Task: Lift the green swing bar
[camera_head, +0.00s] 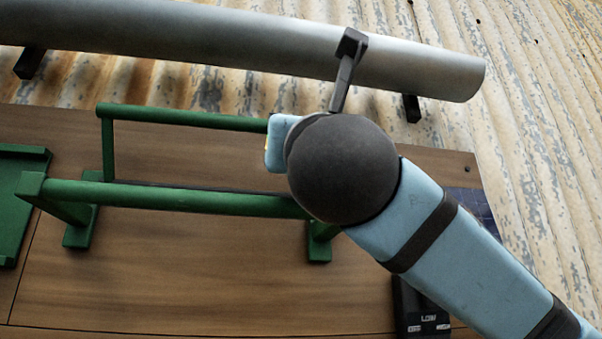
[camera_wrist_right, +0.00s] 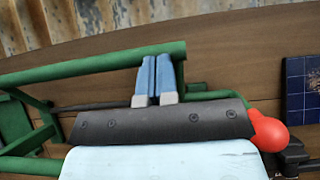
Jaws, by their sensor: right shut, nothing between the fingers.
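The green swing bar assembly stands on the wooden board in the head view. It has a near green bar (camera_head: 170,198), a far green bar (camera_head: 190,118), and green feet; I cannot tell for sure which bar swings. My right arm's dark ball-shaped joint hides the right ends of both bars. In the right wrist view my right gripper (camera_wrist_right: 157,62) is shut and empty, its blue fingertips overlapping the lower edge of a long green bar (camera_wrist_right: 80,67) near that bar's right end. I cannot tell whether they touch. My left gripper is out of view.
A thick grey pipe (camera_head: 230,40) runs across the back, before a corrugated wall. A green tray-like piece (camera_head: 12,205) lies at the left. A black device marked "LOW" (camera_head: 405,300) and a dark blue gridded panel (camera_wrist_right: 302,90) lie at the right. The front middle board is clear.

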